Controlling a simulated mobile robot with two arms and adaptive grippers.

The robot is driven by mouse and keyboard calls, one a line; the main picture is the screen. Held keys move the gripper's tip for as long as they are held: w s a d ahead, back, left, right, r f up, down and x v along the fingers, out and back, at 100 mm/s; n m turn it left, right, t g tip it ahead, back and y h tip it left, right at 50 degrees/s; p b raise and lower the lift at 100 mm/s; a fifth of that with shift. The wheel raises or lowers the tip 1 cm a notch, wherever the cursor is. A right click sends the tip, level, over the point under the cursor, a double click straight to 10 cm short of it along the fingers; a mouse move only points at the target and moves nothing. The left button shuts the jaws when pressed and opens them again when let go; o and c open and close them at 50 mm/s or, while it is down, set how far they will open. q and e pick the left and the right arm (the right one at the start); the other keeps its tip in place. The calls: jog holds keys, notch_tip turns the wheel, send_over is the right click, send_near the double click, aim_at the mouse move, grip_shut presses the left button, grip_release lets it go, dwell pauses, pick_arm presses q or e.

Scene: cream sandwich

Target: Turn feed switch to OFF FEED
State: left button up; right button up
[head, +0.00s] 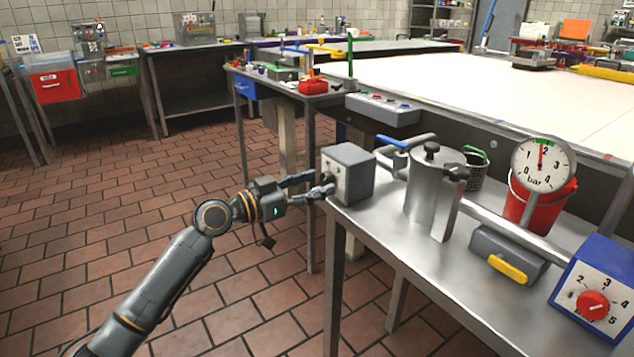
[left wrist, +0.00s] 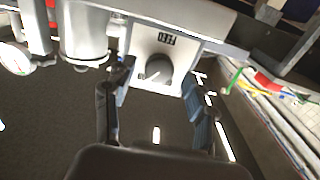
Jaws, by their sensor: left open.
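The feed switch is a grey box (head: 352,172) at the near left corner of the metal table. Its front plate faces my left gripper (head: 322,183). My left gripper is open in front of the plate, with one finger to each side of the knob in the left wrist view (left wrist: 155,78). I cannot tell whether the fingers touch it. My right gripper is not in view.
On the metal table (head: 400,240), a steel cylinder (head: 432,190) stands right of the box. Further right are a pressure gauge (head: 540,165), a yellow-handled valve block (head: 507,265) and a blue box with a red dial (head: 595,295). The tiled floor (head: 130,240) at left is clear.

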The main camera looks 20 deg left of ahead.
pick_arm(q)
jog(key=shift+w+d, duration=0.3)
jog(key=shift+w, duration=0.05)
jog(key=c, duration=1.1)
jog(key=shift+c, duration=0.2)
